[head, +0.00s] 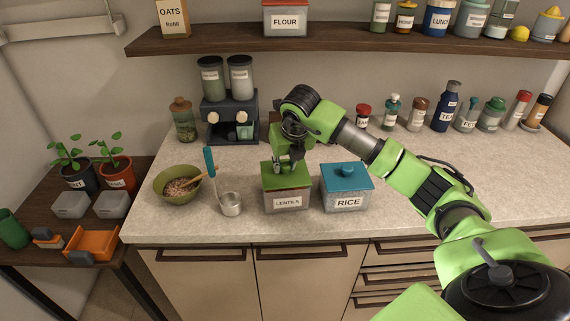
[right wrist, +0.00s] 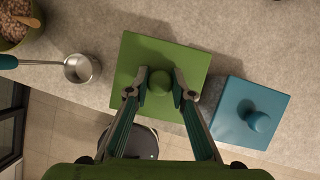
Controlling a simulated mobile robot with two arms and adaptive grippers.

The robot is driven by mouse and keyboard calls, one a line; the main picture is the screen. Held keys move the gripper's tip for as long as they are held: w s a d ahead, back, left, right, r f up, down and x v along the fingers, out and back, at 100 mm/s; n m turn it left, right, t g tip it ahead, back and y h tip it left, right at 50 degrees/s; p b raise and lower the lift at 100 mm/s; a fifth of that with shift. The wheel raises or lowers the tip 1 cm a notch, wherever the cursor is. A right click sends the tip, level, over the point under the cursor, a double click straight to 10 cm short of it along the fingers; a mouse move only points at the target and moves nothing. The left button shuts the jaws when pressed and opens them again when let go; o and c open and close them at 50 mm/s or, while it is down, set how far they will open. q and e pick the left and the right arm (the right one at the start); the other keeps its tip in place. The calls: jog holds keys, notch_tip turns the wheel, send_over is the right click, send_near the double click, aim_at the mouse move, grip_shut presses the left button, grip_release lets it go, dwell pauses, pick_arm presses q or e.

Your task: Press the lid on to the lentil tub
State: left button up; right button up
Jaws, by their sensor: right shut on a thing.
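The lentil tub (head: 287,203) is a squared grey container labelled LENTILS, standing near the counter's front edge. Its green square lid (head: 273,180) is over the top of the tub, roughly lined up with it; I cannot tell whether it is fully seated. My right gripper (head: 288,163) is above the tub, pointing down. In the right wrist view the gripper (right wrist: 160,84) has its fingers on either side of the round green knob (right wrist: 158,79) of the lid (right wrist: 185,65), shut on it. The lid hides the tub's inside. My left gripper is not in view.
A rice tub with a blue lid (head: 346,178) stands close on the right. A steel pot (head: 231,204) and a green bowl (head: 178,186) stand on the left. A coffee machine (head: 231,117) and several bottles line the back. A shelf (head: 340,40) crosses above.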

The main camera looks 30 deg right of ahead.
jog(key=shift+f+b, duration=0.15)
jog(key=shift+b, duration=0.3)
dwell(0.8)
dwell(0.3)
jog(key=o, duration=1.7)
jog(key=shift+c, duration=0.2)
jog(key=shift+r+p, duration=2.05)
jog(key=shift+r, duration=1.5)
jog(key=shift+c, duration=0.3)
grip_shut()
